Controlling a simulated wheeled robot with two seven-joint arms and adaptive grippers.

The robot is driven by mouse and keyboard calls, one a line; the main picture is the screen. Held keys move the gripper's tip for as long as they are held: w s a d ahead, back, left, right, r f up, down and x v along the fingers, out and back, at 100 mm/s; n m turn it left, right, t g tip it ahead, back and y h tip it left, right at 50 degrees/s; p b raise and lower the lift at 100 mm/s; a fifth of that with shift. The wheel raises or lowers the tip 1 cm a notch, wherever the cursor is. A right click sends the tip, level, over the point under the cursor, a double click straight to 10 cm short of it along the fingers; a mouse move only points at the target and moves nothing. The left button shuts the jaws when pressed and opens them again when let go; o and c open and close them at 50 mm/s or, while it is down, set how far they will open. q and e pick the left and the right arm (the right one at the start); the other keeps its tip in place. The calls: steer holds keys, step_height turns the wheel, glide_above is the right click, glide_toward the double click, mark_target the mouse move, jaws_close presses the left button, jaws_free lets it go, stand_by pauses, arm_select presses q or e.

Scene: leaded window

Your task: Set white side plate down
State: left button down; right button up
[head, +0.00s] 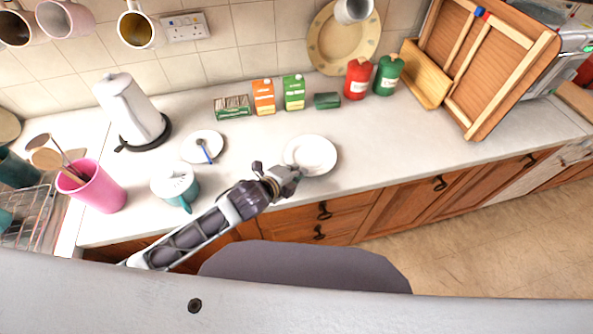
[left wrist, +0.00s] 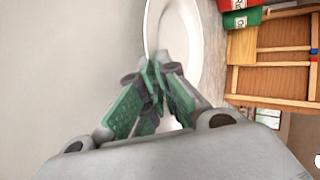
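The white side plate (head: 312,152) is at the front part of the worktop in the head view, face up and roughly level. In the left wrist view the plate (left wrist: 182,40) lies just beyond the fingers. My left gripper (head: 296,172) is at the plate's near left rim. Its green-padded fingers (left wrist: 156,72) are closed together on the rim and hide that part of it. I cannot tell whether the plate's underside touches the worktop. My right gripper is not in view.
The worktop (head: 250,135) is clear around the plate. A small saucer (head: 195,153) with a blue-handled utensil, a teal mug (head: 183,200) and a pink pot (head: 98,190) stand left. Cartons (head: 263,97) and red (head: 357,80) and green (head: 388,76) canisters stand behind.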

arm_select(q)
steer(key=c, duration=1.6)
jaws_free()
steer(key=shift+o, duration=0.2)
steer(key=shift+f, duration=0.15)
steer(key=shift+s, duration=0.1)
steer(key=shift+a, duration=0.1)
steer(key=shift+v, duration=3.7)
